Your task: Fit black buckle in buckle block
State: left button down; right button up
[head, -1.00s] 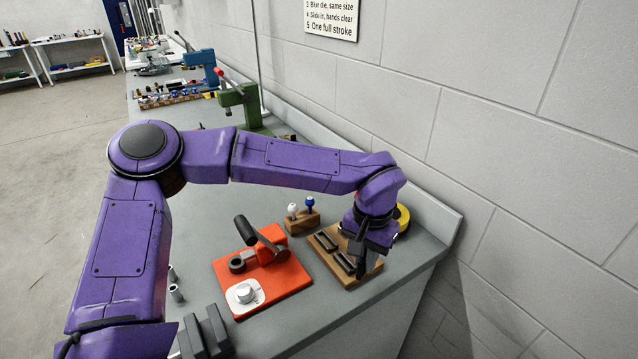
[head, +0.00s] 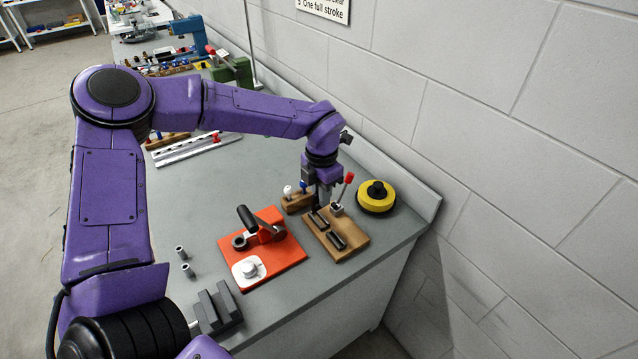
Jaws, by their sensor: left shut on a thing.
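My left gripper (head: 323,195) points down over the back end of a wooden block (head: 355,245). It is shut on a small dark thing that blends with the fingers, so its shape is hard to make out. The block, which looks like the buckle block, carries two dark oblong pieces (head: 338,241) and a small metal lever with a red knob (head: 349,178). The lever stands just right of the fingers. I cannot tell whether the held thing touches the block, nor pick out the black buckle for certain. My right gripper is not in view.
An orange plate (head: 290,258) with a black-handled clamp lies left of the block. A small wooden stand (head: 297,203) with white and blue knobs is close to the gripper. A yellow and black round thing (head: 376,197) sits right, near the wall.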

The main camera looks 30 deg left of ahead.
pick_arm(q)
jog(key=shift+w+a+f+n+b, duration=0.25)
jog(key=shift+f+n+b, duration=0.55)
jog(key=shift+n, duration=2.05)
jog(key=shift+w+a+f+n+b, duration=0.25)
jog(key=shift+f+n, duration=0.9)
jog(key=shift+n, duration=1.75)
jog(key=shift+w+a+f+n+b, duration=0.2)
jog(key=shift+f+n+b, duration=0.65)
jog(key=shift+n, duration=2)
jog(key=shift+s+a+f+b, duration=0.1)
jog(key=shift+f+b, duration=0.7)
jog(key=shift+f, duration=0.4)
jog(key=c, duration=1)
grip_release()
jog(key=shift+r, duration=0.1)
jog(key=shift+r+b, duration=0.85)
jog(key=shift+r, duration=4.45)
